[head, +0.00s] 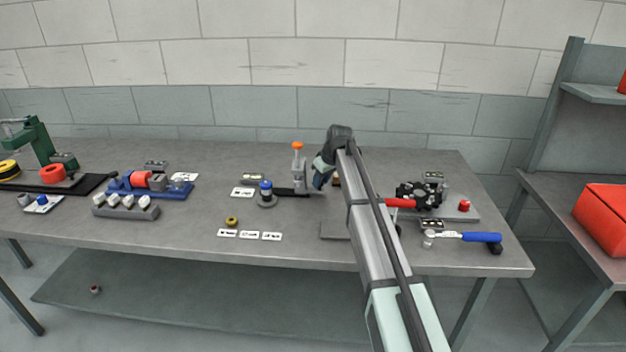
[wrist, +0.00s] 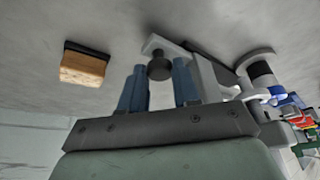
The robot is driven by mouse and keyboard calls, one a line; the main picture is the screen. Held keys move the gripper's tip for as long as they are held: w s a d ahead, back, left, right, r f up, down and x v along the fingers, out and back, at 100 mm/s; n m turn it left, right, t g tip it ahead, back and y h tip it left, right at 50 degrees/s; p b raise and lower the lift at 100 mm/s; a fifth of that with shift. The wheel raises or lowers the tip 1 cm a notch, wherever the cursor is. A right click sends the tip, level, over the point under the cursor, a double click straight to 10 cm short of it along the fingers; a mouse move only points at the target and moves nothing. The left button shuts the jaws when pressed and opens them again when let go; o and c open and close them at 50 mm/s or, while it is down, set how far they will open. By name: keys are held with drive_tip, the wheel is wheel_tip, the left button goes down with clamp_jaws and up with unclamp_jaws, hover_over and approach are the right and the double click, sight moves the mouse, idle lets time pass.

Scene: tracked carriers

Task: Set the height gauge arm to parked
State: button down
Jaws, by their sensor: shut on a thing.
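The height gauge (head: 298,168) is a grey upright with an orange top, standing near the middle of the bench. My gripper (head: 320,182) is just to its right, low over the bench. In the wrist view, the blue fingers of my gripper (wrist: 160,82) are on either side of a dark round knob (wrist: 160,67), shut on it. The knob sits on a pale bracket (wrist: 153,45), which looks like the gauge arm. Its link to the upright is partly hidden. My arm covers the bench to the right of the gauge in the head view.
A blue-topped round piece (head: 266,192) and small label cards (head: 243,192) lie left of the gauge. A wooden-backed brush (wrist: 84,66) lies near the gripper.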

drive_tip(key=shift+d, duration=0.3)
drive_tip(key=c, duration=0.8)
unclamp_jaws()
drive_tip(key=v, duration=1.3)
drive_tip(key=shift+s+r, duration=0.1)
drive_tip(key=shift+r, duration=0.3)
